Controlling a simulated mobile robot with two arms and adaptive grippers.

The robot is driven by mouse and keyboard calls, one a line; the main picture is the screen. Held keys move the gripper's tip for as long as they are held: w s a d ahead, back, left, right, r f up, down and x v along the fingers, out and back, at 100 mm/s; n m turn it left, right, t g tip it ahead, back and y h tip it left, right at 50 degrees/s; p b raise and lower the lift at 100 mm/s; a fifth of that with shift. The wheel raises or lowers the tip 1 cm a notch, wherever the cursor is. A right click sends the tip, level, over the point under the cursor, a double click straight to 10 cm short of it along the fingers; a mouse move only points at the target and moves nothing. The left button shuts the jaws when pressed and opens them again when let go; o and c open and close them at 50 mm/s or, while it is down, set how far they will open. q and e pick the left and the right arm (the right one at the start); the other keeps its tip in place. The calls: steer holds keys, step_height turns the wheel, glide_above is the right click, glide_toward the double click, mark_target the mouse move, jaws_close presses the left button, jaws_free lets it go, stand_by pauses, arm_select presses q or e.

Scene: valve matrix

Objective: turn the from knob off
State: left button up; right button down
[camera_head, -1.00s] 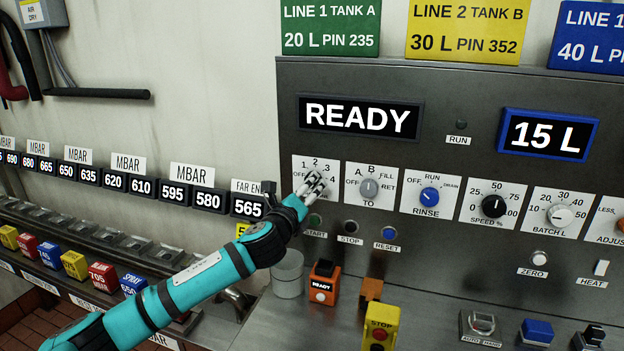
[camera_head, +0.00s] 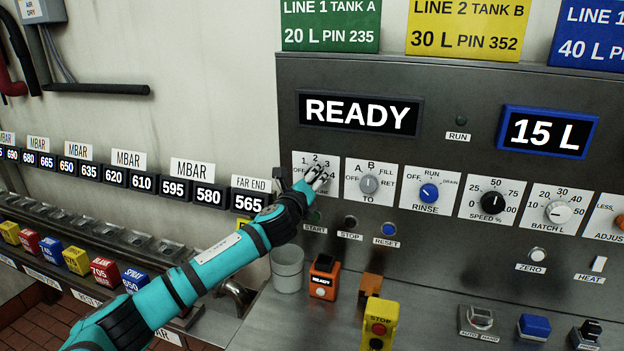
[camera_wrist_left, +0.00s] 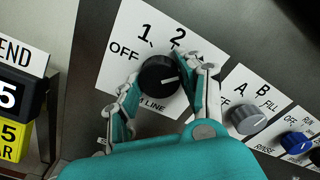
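The from knob (camera_wrist_left: 158,79) is black and round on a white plate (camera_head: 301,161) marked OFF, 1 and 2. In the left wrist view its white pointer line faces right and slightly up, away from OFF. The marks on that side are partly hidden by a finger. My left gripper (camera_head: 317,177) is at this knob, with one finger on each side of it (camera_wrist_left: 160,82). The fingertips are very close to the knob's edge; I cannot tell whether they press on it. In the head view the gripper covers the knob. My right gripper is not in view.
The grey TO knob (camera_head: 370,184) is close on the right, then the blue RINSE knob (camera_head: 429,193). Below are a green START button (camera_head: 314,216), a STOP button (camera_head: 350,222) and a blue RESET button (camera_head: 388,229).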

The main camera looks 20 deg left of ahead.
arm_select(q)
steer(key=c, duration=0.4)
steer(key=shift+c, duration=0.3)
